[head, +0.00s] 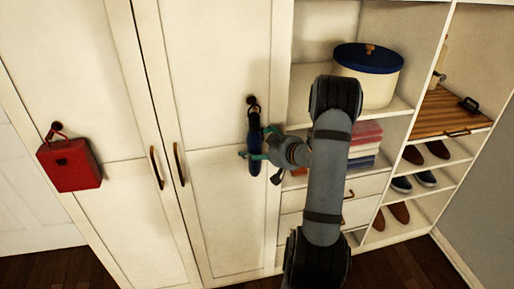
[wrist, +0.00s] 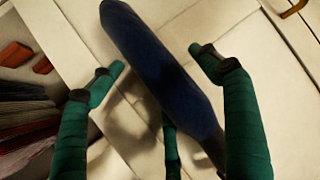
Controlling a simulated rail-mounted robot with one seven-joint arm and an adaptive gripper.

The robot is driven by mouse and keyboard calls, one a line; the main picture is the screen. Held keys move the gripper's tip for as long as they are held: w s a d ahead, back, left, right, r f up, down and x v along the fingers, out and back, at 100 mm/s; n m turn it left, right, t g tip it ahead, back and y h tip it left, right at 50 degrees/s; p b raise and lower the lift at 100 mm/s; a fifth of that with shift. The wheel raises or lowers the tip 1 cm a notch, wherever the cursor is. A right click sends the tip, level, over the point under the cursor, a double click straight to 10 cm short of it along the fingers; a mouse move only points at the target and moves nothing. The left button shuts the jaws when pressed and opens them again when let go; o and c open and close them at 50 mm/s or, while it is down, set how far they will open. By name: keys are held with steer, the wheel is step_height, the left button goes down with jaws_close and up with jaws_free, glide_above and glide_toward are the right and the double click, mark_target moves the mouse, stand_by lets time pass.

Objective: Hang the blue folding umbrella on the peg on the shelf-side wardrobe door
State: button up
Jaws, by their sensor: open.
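The blue folding umbrella (head: 254,137) hangs nearly upright against the shelf-side wardrobe door (head: 222,182), just below the dark peg (head: 250,99). Its top meets a dark loop at the peg; the picture is too small to show exactly how the loop sits. My gripper (head: 256,156) is at the umbrella's lower half, with green fingers on either side. In the wrist view the umbrella (wrist: 160,70) runs diagonally between my spread fingers, with visible gaps on both sides. My gripper is open and does not clamp it. The peg is not visible in the wrist view.
A red bag (head: 70,164) hangs on the other door at left. Door handles (head: 181,164) stand out left of the umbrella. Right of my gripper are open shelves with folded clothes (head: 364,140), a blue-lidded round box (head: 368,75) and shoes (head: 414,182).

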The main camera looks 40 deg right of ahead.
steer(key=v, duration=1.2)
steer(key=shift+w, duration=0.15)
steer(key=x, duration=0.9)
steer(key=shift+w+f, duration=0.15)
steer(key=shift+w, duration=0.1)
steer(key=shift+d, duration=0.1)
stand_by(1.1)
